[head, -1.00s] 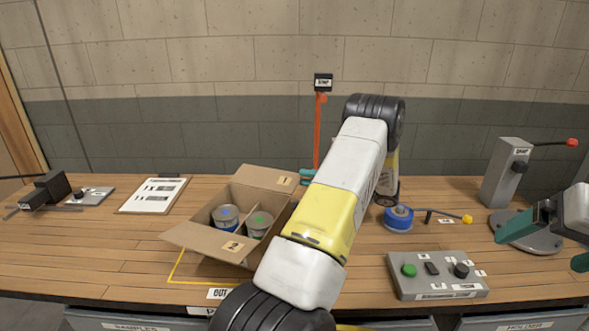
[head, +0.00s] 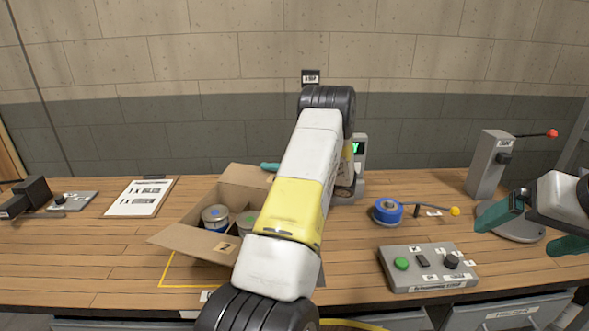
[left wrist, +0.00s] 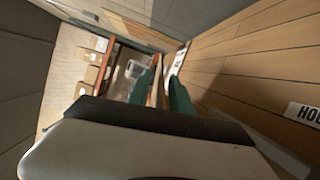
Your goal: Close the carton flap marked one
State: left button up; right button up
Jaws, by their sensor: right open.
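The open brown carton (head: 190,214) stands on the table left of centre in the head view, with cans inside. Its front flap marked 2 (head: 224,247) is folded outward. The back flap (head: 245,174), which carried the marking 1 in the earlier frame, stands up; my left arm covers its right part and no marking shows. A teal finger of my left gripper (head: 270,166) shows at that flap's upper edge; contact is unclear. The left wrist view shows both its fingers (left wrist: 162,80) with a narrow gap between. My right gripper (head: 522,228) is open and empty at the right.
A button box (head: 428,267), a blue spool (head: 387,211) and a grey lever post (head: 490,163) stand right of my left arm. A clipboard (head: 140,197) and a black device (head: 28,196) lie at the left. Bare table lies in front of the clipboard.

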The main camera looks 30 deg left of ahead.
pick_arm(q)
grip_shut()
dwell(1.4)
